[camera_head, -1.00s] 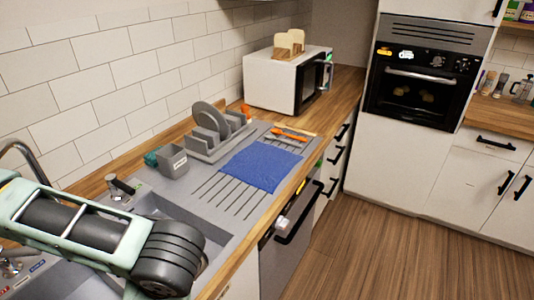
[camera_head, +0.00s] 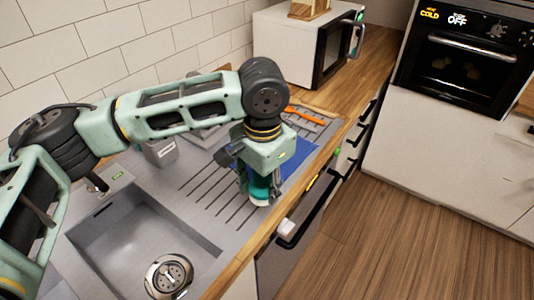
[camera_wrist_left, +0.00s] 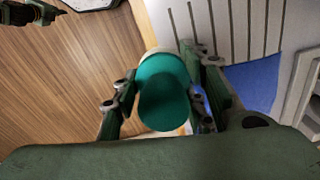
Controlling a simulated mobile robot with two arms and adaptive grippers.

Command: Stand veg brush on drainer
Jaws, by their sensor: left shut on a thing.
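The veg brush (camera_wrist_left: 163,88) has a teal body with a pale base. It is between the two fingers of my left gripper (camera_wrist_left: 163,100), which is shut on it. In the head view my left gripper (camera_head: 258,178) points down over the ribbed drainer (camera_head: 212,192), with the brush (camera_head: 261,190) upright beneath it near the front edge. I cannot tell whether its base touches the drainer. The drainer ribs also show in the left wrist view (camera_wrist_left: 237,28). My right gripper is not seen in the head view; a dark gripper part shows at the wrist view's top left (camera_wrist_left: 30,12).
A blue cloth (camera_head: 297,160) lies just beyond the brush. An orange-handled utensil (camera_head: 303,115) lies behind it. A grey caddy (camera_head: 161,152) stands at the back, and the sink (camera_head: 140,238) is to the left. The microwave (camera_head: 290,48) stands farther back.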

